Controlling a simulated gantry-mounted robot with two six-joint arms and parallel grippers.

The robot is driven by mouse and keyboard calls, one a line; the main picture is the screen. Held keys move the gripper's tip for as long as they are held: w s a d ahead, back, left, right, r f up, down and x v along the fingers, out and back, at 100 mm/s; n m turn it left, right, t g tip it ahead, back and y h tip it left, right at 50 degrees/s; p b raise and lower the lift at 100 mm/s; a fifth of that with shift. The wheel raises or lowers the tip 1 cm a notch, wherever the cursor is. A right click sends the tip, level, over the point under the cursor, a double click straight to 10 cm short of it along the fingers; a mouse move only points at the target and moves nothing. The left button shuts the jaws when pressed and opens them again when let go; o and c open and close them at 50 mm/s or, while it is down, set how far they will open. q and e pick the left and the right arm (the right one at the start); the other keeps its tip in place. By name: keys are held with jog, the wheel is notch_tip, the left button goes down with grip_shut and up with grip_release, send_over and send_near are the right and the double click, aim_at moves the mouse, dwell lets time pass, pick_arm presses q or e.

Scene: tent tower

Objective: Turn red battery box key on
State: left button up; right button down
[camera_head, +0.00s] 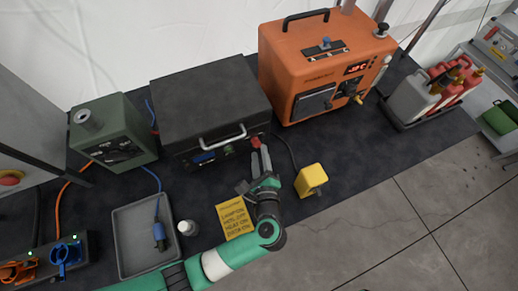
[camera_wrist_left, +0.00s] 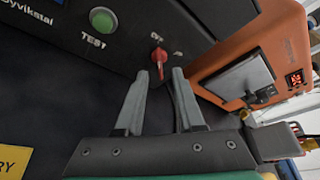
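The dark battery box (camera_head: 207,92) stands at the back centre, with a silver handle on its front. Its red key (camera_head: 256,142) is low on the right of the front face. In the left wrist view the red key (camera_wrist_left: 159,60) points roughly upright, next to small white lettering that is hard to read. My left gripper (camera_head: 261,160) is at the box front, just short of the key. In the left wrist view its two grey fingers (camera_wrist_left: 160,80) are apart, with the key just beyond and between their tips. My right gripper is not in view.
A green TEST button (camera_wrist_left: 103,19) is left of the key. An orange unit (camera_head: 320,65) stands close on the right. A yellow block (camera_head: 311,180), a yellow card (camera_head: 234,218) and a grey tray (camera_head: 143,240) lie on the dark mat. A green box (camera_head: 112,135) is left.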

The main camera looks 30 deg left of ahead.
aim_at(256, 144)
pick_arm(q)
jog(key=shift+x, duration=1.35)
grip_shut()
